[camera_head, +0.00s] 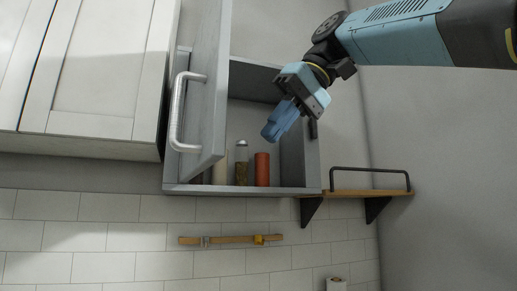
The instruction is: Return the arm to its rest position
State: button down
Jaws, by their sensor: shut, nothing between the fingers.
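My blue arm (395,38) reaches in from the upper right corner. My gripper (269,134) points down and to the left, in front of the open grey cabinet (312,172). Its blue fingers are shut with nothing between them. The fingertips show above the items in the cabinet, apart from them in the picture. The rest position itself is not marked in view.
The cabinet door (207,100) with its metal handle (175,115) stands open left of my gripper. A glass jar (241,165) and an orange cylinder (262,169) stand inside. A railed wooden shelf (360,192) is at the right. The wall at far right looks bare.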

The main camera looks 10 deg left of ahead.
jog(key=shift+s+v, duration=0.15)
jog(key=shift+v, duration=0.7)
jog(key=shift+s+v, duration=0.1)
jog(key=shift+v, duration=0.75)
jog(key=w+d+f+m+t+h, duration=0.2)
jog(key=w+d+f+m, duration=0.15)
jog(key=d+f, duration=0.55)
jog(key=w+d+f+m+t+h, duration=0.1)
jog(key=w+d+f+m+t, duration=0.25)
jog(key=f, duration=0.95)
jog(key=s+d+f+m+h, duration=0.1)
jog(key=s+d+f, duration=0.3)
jog(key=d+f, duration=0.4)
jog(key=s+d+f+m+h, duration=0.2)
jog(key=d+f, duration=0.5)
jog(key=f, duration=0.8)
jog(key=shift+s+d+t+h, duration=0.45)
jog(key=shift+s+h, duration=0.25)
jog(key=shift+s, duration=0.2)
jog(key=shift+a, duration=0.15)
